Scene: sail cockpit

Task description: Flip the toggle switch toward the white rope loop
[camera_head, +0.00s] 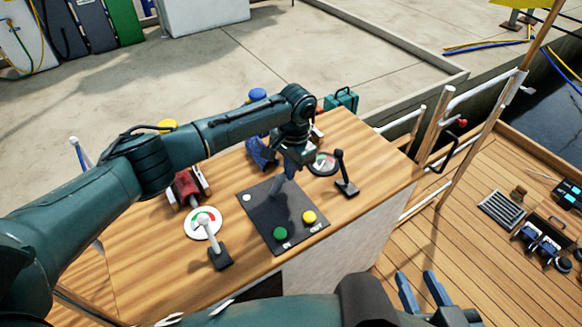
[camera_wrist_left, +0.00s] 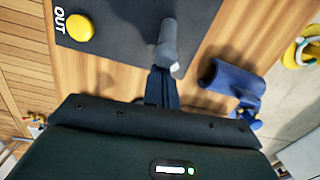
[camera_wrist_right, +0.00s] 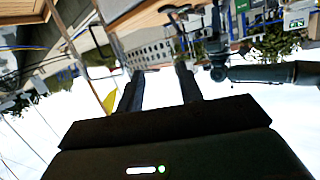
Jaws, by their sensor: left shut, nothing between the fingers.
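The black panel (camera_head: 262,228) lies on the wooden console top, with a green button, a yellow button (camera_head: 309,217) marked OUT and a small white button. In the left wrist view a grey toggle lever (camera_wrist_left: 168,42) stands up from the panel (camera_wrist_left: 118,35). My left gripper (camera_head: 286,178) is shut and empty, pointing down over the panel. Its fingertips (camera_wrist_left: 161,75) are right by the lever; I cannot tell whether they touch. My right gripper (camera_head: 422,290) is open and empty, away to the right of the console. I cannot clearly make out the white rope loop.
A white-handled lever (camera_head: 208,235) stands left of the panel and a black-handled lever (camera_head: 343,172) right of it, each by a dial. A red object (camera_head: 185,184) and a blue one (camera_wrist_left: 233,79) lie behind. A railing runs along the console's right.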

